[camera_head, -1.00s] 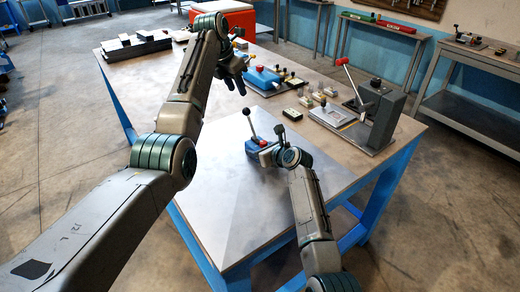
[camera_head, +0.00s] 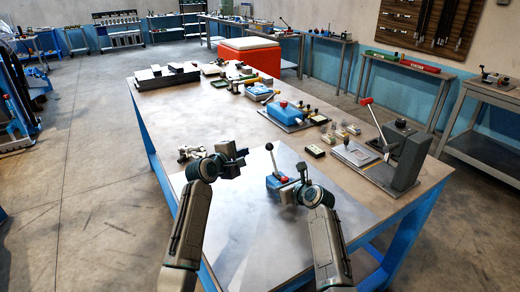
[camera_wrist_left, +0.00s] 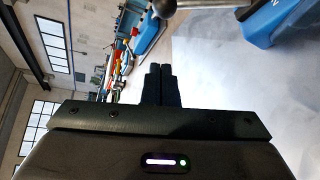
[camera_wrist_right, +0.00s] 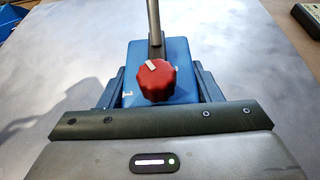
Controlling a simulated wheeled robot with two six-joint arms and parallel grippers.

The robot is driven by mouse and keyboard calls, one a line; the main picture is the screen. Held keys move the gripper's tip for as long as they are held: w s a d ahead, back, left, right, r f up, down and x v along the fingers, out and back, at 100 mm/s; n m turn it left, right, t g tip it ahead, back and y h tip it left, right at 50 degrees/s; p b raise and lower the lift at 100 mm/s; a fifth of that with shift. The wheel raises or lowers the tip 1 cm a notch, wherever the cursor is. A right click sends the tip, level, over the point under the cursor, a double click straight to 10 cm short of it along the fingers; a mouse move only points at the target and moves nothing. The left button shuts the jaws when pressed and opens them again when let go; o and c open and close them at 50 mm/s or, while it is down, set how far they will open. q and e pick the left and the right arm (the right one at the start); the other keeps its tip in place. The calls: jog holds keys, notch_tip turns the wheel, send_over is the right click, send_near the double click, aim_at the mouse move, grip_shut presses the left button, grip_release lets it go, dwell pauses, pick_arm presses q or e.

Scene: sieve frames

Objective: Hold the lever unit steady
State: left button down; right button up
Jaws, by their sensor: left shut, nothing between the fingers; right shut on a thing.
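The lever unit (camera_head: 273,183) is a small blue box with a red knob and an upright metal lever tipped by a dark ball. It stands on the pale sheet of the table. My right gripper (camera_head: 290,190) is shut on it. In the right wrist view the fingers flank the blue body (camera_wrist_right: 178,53), behind the red knob (camera_wrist_right: 157,80). My left gripper (camera_head: 237,158) is shut and empty, left of the lever and apart from it. In the left wrist view its fingertips (camera_wrist_left: 158,74) are together, with the lever's rod (camera_wrist_left: 205,4) and the blue body (camera_wrist_left: 275,22) beyond.
A larger blue device (camera_head: 285,114) and several small blocks stand farther along the table (camera_head: 205,120). A grey stand with a red-handled lever (camera_head: 408,160) is at the right edge. Dark slabs (camera_head: 165,76) lie at the far left. The front sheet is mostly clear.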

aim_at(273, 159)
pick_arm(q)
jog(key=shift+s+a+m+t, duration=0.3)
jog(key=shift+s+a+t, duration=0.15)
jog(key=shift+s, duration=0.25)
jog(key=shift+s+a+m+t, duration=0.3)
jog(key=shift+s+t, duration=0.15)
jog(key=shift+s, duration=0.25)
jog(key=shift+f, duration=0.1)
jog(key=w+d, duration=0.6)
jog(key=d, duration=0.1)
jog(key=shift+w, duration=0.25)
